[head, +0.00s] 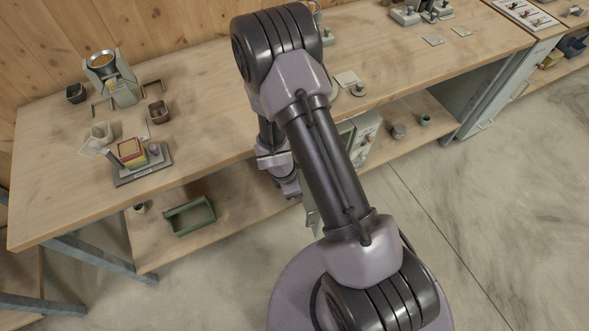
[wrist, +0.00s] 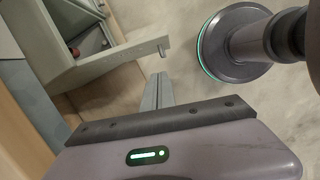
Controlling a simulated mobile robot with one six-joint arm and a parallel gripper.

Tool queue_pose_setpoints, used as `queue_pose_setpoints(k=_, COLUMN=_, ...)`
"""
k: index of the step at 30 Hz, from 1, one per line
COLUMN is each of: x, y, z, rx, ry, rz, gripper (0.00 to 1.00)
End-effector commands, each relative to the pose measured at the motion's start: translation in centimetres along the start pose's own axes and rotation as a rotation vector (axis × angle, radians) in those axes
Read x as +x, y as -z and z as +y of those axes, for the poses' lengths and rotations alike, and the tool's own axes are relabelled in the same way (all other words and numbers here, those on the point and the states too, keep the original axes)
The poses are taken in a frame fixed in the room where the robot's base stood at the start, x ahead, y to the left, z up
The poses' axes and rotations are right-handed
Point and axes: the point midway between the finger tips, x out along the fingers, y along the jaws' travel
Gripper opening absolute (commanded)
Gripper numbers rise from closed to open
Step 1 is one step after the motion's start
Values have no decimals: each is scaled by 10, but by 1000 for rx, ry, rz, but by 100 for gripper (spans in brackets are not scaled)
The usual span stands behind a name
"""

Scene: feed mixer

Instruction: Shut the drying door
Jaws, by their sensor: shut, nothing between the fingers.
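A pale green cabinet (head: 362,135) stands on the lower shelf, partly hidden behind my arm. A pale green panel edge (head: 312,218) juts out in front of the shelf beside my arm; it looks like the drying door standing open. In the wrist view a grey-green panel (wrist: 95,70) with a small peg at its end stands out from an opening with a reddish item inside; it seems to be the same door. My gripper (head: 291,190) hangs in front of the bench edge. In the wrist view its fingers (wrist: 157,90) are shut and empty, just beside the panel's end, with contact unclear.
The bench top (head: 210,120) holds a scale-like device (head: 112,78), small cups and a tray of coloured blocks (head: 132,152). A green open crate (head: 189,216) sits on the lower shelf. My base stands close in front. Concrete floor (head: 480,210) is clear to the right.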

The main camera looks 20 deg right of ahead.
Motion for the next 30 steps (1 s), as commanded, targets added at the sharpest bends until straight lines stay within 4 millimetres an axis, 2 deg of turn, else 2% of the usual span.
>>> queue_pose_setpoints(k=1, x=10, y=3, z=-7, rx=-42, ry=18, rz=5, gripper=0)
queue_pose_setpoints(k=4, x=25, y=7, z=-13, rx=-77, ry=29, rz=11, gripper=0)
queue_pose_setpoints(k=8, x=49, y=8, z=-14, rx=-77, ry=29, rz=10, gripper=0)
queue_pose_setpoints(k=18, x=123, y=8, z=-16, rx=-72, ry=29, rz=9, gripper=0)
queue_pose_setpoints(k=24, x=127, y=-22, z=-14, rx=-68, ry=29, rz=9, gripper=0)
queue_pose_setpoints(k=30, x=128, y=-32, z=-13, rx=-69, ry=28, rz=9, gripper=0)
